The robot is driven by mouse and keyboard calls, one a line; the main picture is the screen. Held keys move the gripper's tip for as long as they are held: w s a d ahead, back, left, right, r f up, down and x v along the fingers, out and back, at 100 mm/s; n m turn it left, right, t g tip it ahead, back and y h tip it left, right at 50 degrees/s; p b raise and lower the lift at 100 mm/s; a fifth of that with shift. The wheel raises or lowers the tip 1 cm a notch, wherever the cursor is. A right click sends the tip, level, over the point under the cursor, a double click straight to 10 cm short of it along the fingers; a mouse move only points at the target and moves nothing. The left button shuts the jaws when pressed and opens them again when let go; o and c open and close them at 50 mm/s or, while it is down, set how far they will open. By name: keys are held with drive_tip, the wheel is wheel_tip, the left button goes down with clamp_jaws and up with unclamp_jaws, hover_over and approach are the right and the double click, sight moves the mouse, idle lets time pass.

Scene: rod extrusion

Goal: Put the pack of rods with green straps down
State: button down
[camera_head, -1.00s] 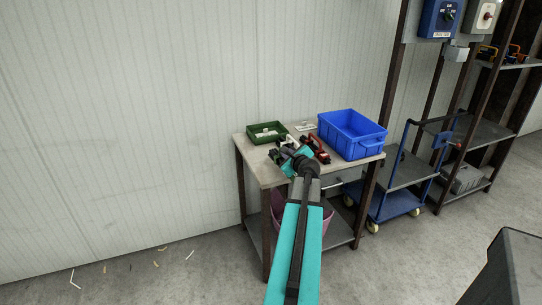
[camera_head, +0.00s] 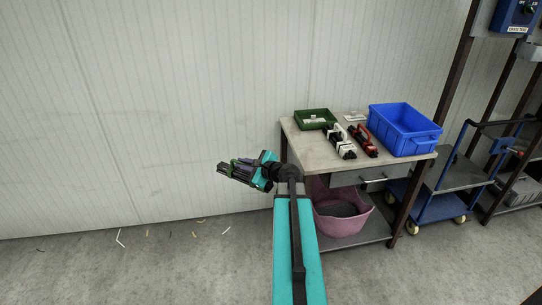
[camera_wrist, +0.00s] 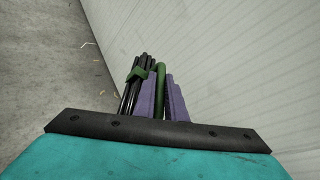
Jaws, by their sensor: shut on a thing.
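The pack of rods with green straps (camera_head: 236,172) is a bundle of dark rods at the end of my arm, left of the table. My gripper (camera_head: 250,170) is shut on it and holds it in the air in front of the white wall. In the wrist view the dark rods (camera_wrist: 131,95) with a green strap lie beside the purple fingers of my gripper (camera_wrist: 160,97). Part of the pack is hidden behind the fingers.
The table (camera_head: 305,143) carries a green tray (camera_head: 316,117), a pack with white straps (camera_head: 338,142), a pack with red straps (camera_head: 363,139) and a blue bin (camera_head: 404,130). A pink tub (camera_head: 345,222) sits on its lower shelf. Floor at left has scattered scraps.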

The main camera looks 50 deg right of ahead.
drive_tip(key=a+n+g+y, duration=0.3)
drive_tip(key=a+n+y, duration=0.2)
drive_tip(key=a, duration=1.6)
drive_tip(key=a+f+n+g+y, duration=0.1)
drive_tip(key=a+n+g+y, duration=0.2)
drive_tip(key=a, duration=1.9)
drive_tip(key=n+y, duration=0.3)
drive_tip(key=y, duration=0.1)
drive_tip(key=shift+w, duration=0.35)
drive_tip(key=shift+s+a, duration=0.1)
